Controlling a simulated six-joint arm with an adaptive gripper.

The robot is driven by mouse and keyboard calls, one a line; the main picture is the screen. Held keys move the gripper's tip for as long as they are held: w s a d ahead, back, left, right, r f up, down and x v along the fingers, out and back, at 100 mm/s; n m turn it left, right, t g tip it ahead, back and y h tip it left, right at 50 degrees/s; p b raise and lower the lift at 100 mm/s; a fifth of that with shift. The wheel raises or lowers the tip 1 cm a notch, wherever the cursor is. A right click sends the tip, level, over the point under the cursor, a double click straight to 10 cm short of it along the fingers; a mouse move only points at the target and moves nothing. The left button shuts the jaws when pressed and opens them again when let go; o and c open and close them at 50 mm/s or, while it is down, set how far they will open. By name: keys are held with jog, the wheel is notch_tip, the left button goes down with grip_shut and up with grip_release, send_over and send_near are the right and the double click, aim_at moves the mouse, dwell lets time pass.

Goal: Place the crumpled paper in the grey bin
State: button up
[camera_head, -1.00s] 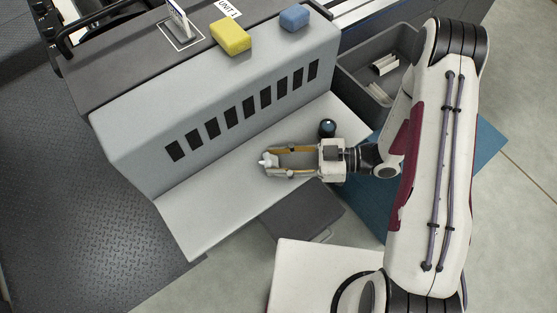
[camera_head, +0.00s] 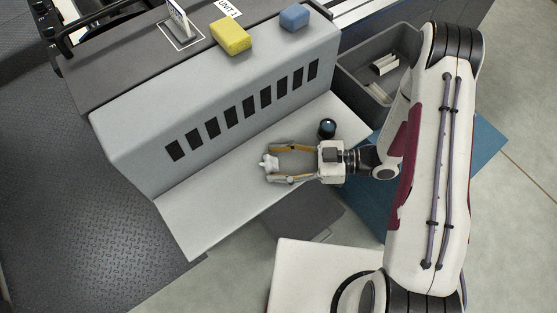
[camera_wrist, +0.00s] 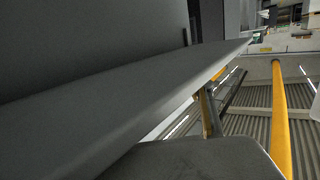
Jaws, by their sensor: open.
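The crumpled paper (camera_head: 267,163) is a small white lump on the light grey ledge, in the head view. My gripper (camera_head: 273,164) is low over the ledge, its fingers pointing left. It is open, and the paper lies at its fingertips, roughly between them. I cannot tell whether either finger touches it. A dark grey bin (camera_head: 347,86) stands behind and to the right of the ledge, with a few pale pieces inside. The wrist view does not clearly show the paper.
A dark round object with a bluish top (camera_head: 327,128) stands on the ledge close behind my gripper. The slotted grey housing (camera_head: 240,105) rises behind the ledge, with a yellow block (camera_head: 231,36) and a blue block (camera_head: 294,18) on top. The ledge's left part is clear.

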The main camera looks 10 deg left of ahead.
jog(key=shift+r, duration=0.1)
jog(key=shift+w+d+r, duration=0.1)
jog(key=shift+d, duration=0.5)
jog(key=d+r, duration=0.1)
jog(key=d, duration=0.9)
jog(key=shift+w+d+r, duration=0.3)
jog(key=shift+w, duration=0.05)
jog(key=shift+a, duration=0.1)
jog(key=shift+a+r+n+g, duration=0.3)
jog(key=shift+a+n, duration=0.1)
jog(key=shift+a, duration=0.2)
jog(key=a+r+n+g, duration=0.1)
jog(key=a, duration=0.1)
jog(key=a+r+n+h, duration=0.1)
jog(key=a+r, duration=0.1)
jog(key=s+a+r+n+g+h, duration=0.1)
jog(key=a+r, duration=0.1)
jog(key=shift+s+a+r+n+g, duration=0.1)
jog(key=shift+a+r+n+g, duration=0.2)
jog(key=shift+a+n, duration=0.1)
jog(key=s+a+r+m+t+h, duration=0.2)
jog(key=s+a+r+t+h, duration=0.1)
jog(key=s+a+h, duration=0.3)
jog(key=w+d+f+m+t+h, duration=0.2)
jog(key=w+d+m+h, duration=0.1)
jog(key=w+m, duration=0.2)
jog(key=shift+w+d+f+m+t, duration=0.2)
jog(key=shift+m+t, duration=0.1)
jog(key=shift+m, duration=0.1)
